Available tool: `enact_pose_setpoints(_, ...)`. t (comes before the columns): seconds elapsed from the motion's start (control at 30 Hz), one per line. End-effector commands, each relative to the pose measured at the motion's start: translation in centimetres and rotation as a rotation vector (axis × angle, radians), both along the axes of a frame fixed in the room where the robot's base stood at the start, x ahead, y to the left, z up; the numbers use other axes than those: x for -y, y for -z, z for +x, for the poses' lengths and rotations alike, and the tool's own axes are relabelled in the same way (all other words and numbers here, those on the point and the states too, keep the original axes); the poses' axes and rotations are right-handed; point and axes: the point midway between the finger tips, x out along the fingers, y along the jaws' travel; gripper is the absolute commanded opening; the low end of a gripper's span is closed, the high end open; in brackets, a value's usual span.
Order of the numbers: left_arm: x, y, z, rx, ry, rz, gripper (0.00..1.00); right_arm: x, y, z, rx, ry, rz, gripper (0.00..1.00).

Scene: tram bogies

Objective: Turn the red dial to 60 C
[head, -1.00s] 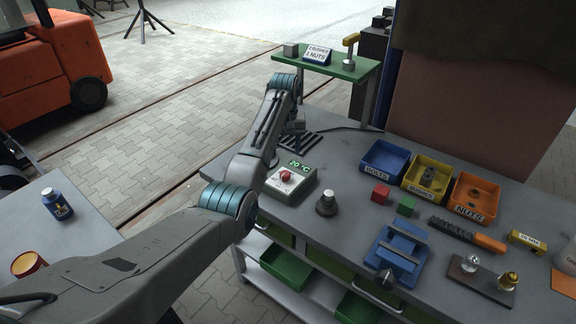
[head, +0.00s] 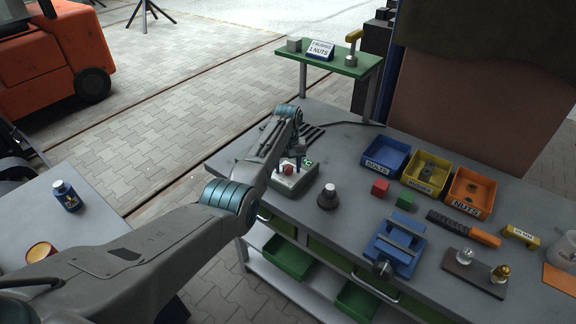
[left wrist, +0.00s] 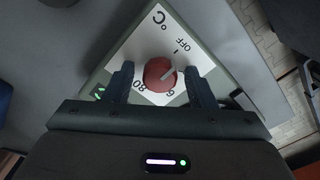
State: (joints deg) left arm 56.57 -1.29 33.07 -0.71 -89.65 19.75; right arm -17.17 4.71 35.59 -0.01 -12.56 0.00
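The red dial (head: 289,169) sits on a grey control box (head: 286,187) at the near left of the grey workbench. In the left wrist view the red dial (left wrist: 158,75) has a white pointer line slanting to the upper right. Markings OFF, 80 and a partly covered 60 surround it on a white plate. My left gripper (left wrist: 160,84) is open, with one finger on each side of the dial and small gaps visible. In the head view my left gripper (head: 295,155) is over the box. The green display (head: 308,163) is mostly hidden. My right gripper is not in view.
A dark knob-like part (head: 328,197) stands right of the box. A red block (head: 380,187), a green block (head: 405,199) and a blue vise (head: 397,245) are farther right. Blue (head: 367,164), yellow and orange bins stand behind them. The green stand (head: 345,65) is at the back.

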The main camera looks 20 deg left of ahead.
Motion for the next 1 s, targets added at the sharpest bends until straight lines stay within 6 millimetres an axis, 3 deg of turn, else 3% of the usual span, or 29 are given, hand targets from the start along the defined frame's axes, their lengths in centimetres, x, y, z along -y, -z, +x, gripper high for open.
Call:
enact_pose_setpoints(0.03,0.0,0.0,0.0,0.000,0.000,0.000,0.40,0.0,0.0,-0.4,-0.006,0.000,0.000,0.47)
enact_pose_setpoints(0.2,0.0,0.0,0.0,0.000,0.000,0.000,0.09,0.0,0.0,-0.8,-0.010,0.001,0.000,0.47)
enact_pose_setpoints(0.57,0.0,-0.1,0.0,0.000,0.054,0.000,0.09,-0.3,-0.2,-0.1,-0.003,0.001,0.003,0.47)
enact_pose_setpoints(1.0,-0.1,-0.2,0.0,0.000,0.393,0.000,0.09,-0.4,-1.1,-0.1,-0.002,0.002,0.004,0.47)
